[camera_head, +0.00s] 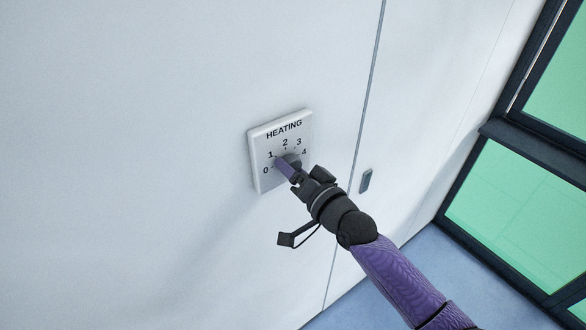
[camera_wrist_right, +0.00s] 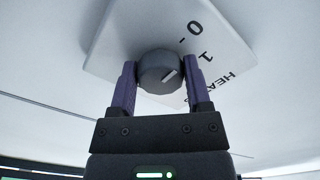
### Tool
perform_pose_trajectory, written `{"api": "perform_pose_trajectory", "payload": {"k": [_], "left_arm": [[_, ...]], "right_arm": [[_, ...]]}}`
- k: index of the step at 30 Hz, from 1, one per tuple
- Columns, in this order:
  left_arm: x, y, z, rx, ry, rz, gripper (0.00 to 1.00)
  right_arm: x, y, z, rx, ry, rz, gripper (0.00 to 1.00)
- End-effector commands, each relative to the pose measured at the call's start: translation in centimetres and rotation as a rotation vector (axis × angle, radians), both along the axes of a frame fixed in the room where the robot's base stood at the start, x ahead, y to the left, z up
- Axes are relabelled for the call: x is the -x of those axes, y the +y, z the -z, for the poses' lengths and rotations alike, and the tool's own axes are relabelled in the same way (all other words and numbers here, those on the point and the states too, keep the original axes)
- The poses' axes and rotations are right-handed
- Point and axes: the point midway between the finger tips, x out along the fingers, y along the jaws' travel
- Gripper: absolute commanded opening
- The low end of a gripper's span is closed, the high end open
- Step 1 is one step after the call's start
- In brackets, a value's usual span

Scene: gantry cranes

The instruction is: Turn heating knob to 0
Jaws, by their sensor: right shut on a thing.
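The heating knob is a dark grey round dial (camera_wrist_right: 160,70) on a white square plate (camera_head: 264,180) marked HEATING with the numbers 0 to 4. The plate is fixed to a white wall. My right gripper (camera_head: 285,166) reaches the plate from the lower right and is shut on the knob. In the right wrist view its two purple fingers (camera_wrist_right: 160,82) stand on either side of the knob. The knob's light pointer line shows there, roughly towards the 1; its exact setting is hard to tell. In the head view the gripper partly hides the knob. My left gripper is not in view.
A narrow seam runs down the wall right of the plate, with a small dark handle (camera_head: 366,181) beside it. Dark-framed green windows (camera_head: 520,205) stand at the right. Blue floor (camera_head: 440,270) shows below. The wall left of the plate is bare.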

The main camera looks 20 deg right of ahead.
Motion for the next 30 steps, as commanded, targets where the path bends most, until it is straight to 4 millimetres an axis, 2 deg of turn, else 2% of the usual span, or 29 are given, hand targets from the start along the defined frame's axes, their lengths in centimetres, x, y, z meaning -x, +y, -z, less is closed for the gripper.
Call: {"api": "perform_pose_trajectory", "payload": {"k": [14, 15, 19, 20, 27, 30], "left_arm": [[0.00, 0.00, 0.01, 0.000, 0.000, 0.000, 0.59], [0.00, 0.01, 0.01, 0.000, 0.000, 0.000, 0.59], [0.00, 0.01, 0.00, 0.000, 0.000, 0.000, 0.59], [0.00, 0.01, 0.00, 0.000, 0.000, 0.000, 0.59], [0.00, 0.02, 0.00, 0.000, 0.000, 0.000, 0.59], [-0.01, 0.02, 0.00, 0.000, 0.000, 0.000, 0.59]], "right_arm": [[0.03, -0.01, 0.16, 0.016, -0.001, 0.000, 0.04], [0.03, 0.00, 0.16, 0.016, -0.001, 0.000, 0.67], [0.02, -0.01, 0.12, 0.014, -0.002, 0.000, 0.94], [0.02, -0.01, 0.11, 0.014, -0.002, 0.000, 0.98], [0.03, -0.01, 0.06, 0.013, -0.003, 0.000, 0.98], [0.60, -0.21, 0.16, 0.012, -0.001, 0.000, 0.98]]}}
